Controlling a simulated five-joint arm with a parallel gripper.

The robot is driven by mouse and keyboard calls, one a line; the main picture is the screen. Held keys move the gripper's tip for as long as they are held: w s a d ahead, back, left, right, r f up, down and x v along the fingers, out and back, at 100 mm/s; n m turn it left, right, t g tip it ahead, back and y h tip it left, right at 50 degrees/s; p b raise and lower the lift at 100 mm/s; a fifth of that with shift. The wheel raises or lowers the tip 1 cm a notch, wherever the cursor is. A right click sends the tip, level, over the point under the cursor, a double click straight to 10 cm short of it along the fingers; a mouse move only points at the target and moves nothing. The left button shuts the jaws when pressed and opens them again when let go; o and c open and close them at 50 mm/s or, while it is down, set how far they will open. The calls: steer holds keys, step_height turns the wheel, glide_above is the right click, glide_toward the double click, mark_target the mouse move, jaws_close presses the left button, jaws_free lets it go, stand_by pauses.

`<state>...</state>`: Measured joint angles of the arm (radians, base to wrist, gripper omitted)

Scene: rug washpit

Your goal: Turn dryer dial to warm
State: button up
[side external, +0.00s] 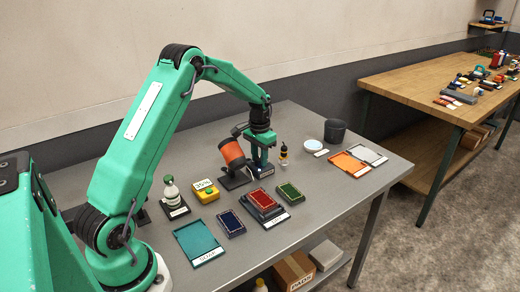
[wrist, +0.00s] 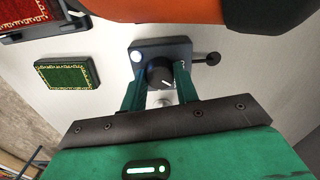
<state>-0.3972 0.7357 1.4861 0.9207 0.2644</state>
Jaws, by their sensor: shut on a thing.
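The dryer dial (wrist: 160,73) is a round black knob with a short white pointer line. It sits on a dark box (wrist: 150,48) with a lit white spot at its left and a small pale mark at its right; I cannot read any setting. My gripper (wrist: 158,82) has one finger on each side of the knob and is shut on it. In the side view my gripper (side external: 261,160) points down and hides the knob. An orange drum (side external: 232,153) on a dark stand is just left of it, and its orange edge (wrist: 200,12) crosses the top of the wrist view.
A small dark bottle (side external: 283,153) stands close right of my gripper. Red (side external: 264,198) and green (side external: 290,190) rug pieces lie in front. A black-knobbed lever (wrist: 208,59) sticks out beside the dial box. Orange and grey trays (side external: 349,162) lie farther right.

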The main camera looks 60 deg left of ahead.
steer(key=m, duration=0.6)
steer(key=shift+m, duration=0.3)
steer(key=m, duration=0.6)
stand_by(0.3)
steer(key=o, duration=1)
steer(key=shift+r, duration=0.1)
steer(key=shift+r, duration=3.8)
